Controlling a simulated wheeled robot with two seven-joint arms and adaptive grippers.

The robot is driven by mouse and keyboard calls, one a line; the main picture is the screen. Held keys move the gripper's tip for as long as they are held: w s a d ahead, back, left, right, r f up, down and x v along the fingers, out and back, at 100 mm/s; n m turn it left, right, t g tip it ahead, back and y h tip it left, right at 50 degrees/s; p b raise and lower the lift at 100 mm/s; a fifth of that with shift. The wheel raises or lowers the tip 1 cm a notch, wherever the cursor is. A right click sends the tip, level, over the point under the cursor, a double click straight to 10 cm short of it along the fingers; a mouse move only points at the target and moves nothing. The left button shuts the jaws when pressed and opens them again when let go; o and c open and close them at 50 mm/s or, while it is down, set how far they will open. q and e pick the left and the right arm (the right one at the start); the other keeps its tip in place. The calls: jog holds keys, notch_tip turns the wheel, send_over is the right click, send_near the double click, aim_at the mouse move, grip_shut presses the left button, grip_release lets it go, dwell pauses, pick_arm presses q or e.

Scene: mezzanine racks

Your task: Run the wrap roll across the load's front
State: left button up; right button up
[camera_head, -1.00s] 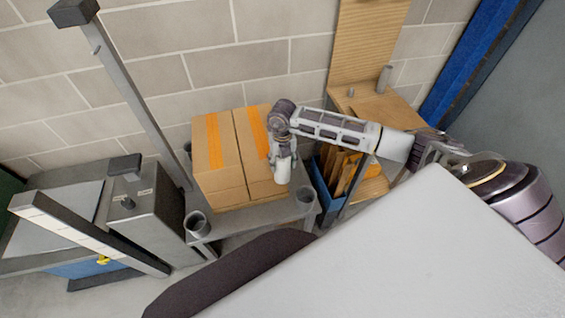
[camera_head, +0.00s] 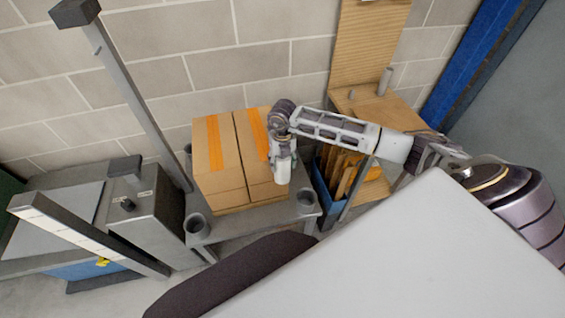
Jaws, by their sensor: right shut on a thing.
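The load is two cardboard boxes (camera_head: 220,165) with orange tape strips, standing side by side on a grey stand (camera_head: 250,217) against the wall. My right gripper (camera_head: 283,152) points down at the front of the right-hand box. It is shut on the white wrap roll (camera_head: 283,173), which hangs upright below it. The roll overlaps the right part of the load's front in the picture; I cannot tell whether it touches the cardboard. The gripper's fingers are small and partly merge with the roll. My left gripper is not in view.
Grey cups (camera_head: 196,224) sit at the stand's corners, one at front right (camera_head: 306,200). A blue bin (camera_head: 327,190) with brown packets is close to the right, beside a wooden shelf unit (camera_head: 362,105). A grey machine (camera_head: 140,215) with a tall post (camera_head: 130,90) stands left.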

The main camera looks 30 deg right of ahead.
jog(key=shift+w+a, duration=0.15)
jog(key=shift+w+a, duration=0.2)
jog(key=shift+a, duration=0.4)
jog(key=shift+w+a, duration=0.2)
jog(key=shift+a, duration=0.4)
jog(key=shift+a, duration=0.15)
jog(key=shift+w+a+b, duration=0.2)
jog(key=shift+a+b, duration=0.05)
jog(key=shift+a, duration=0.4)
jog(key=shift+w+a+b, duration=0.15)
jog(key=shift+a+b, duration=0.05)
jog(key=shift+a, duration=0.45)
jog(key=shift+a, duration=0.1)
jog(key=shift+w+a+b, duration=0.2)
jog(key=shift+w+a, duration=0.05)
jog(key=shift+a, duration=0.35)
jog(key=shift+w+a+b, duration=0.15)
jog(key=shift+w+a, duration=0.1)
jog(key=shift+a, duration=0.35)
jog(key=shift+w+r, duration=0.1)
